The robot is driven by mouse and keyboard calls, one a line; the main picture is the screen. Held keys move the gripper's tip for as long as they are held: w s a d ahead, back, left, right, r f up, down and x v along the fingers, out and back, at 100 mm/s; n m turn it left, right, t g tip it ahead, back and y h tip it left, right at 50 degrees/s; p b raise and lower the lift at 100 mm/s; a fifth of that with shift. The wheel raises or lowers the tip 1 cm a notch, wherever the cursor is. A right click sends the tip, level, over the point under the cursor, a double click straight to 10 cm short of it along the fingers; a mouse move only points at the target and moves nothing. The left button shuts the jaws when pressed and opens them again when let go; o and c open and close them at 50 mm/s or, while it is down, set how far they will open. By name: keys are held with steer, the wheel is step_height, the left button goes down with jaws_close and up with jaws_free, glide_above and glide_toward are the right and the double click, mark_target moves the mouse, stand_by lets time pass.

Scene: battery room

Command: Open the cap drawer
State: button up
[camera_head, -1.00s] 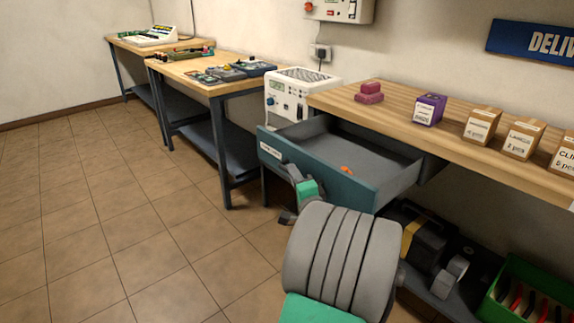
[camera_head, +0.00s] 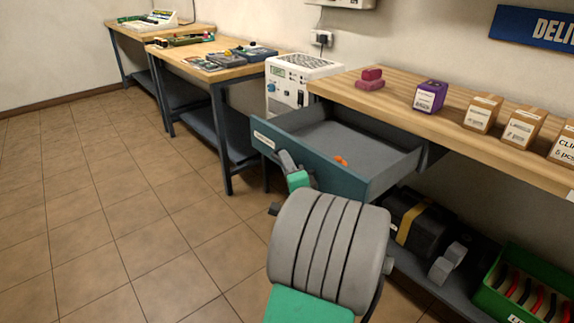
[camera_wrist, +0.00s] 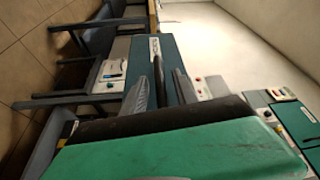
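The cap drawer (camera_head: 310,158) is pulled out from under the wooden bench, with a teal front, a white label and grey inner walls. A small orange item (camera_head: 341,161) lies inside it. My gripper (camera_head: 281,174) is at the outer face of the drawer front, near its left half; my own arm partly hides it. In the wrist view the teal drawer front (camera_wrist: 172,58) lies just beyond the grey fingers (camera_wrist: 157,88).
A black case (camera_head: 420,225) and a green crate (camera_head: 520,285) sit below. A white power unit (camera_head: 290,85) stands left of the drawer. The tiled floor at left is clear.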

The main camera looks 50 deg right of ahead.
steer(key=v, duration=0.7)
steer(key=shift+s+a, duration=0.25)
steer(key=shift+s, duration=0.1)
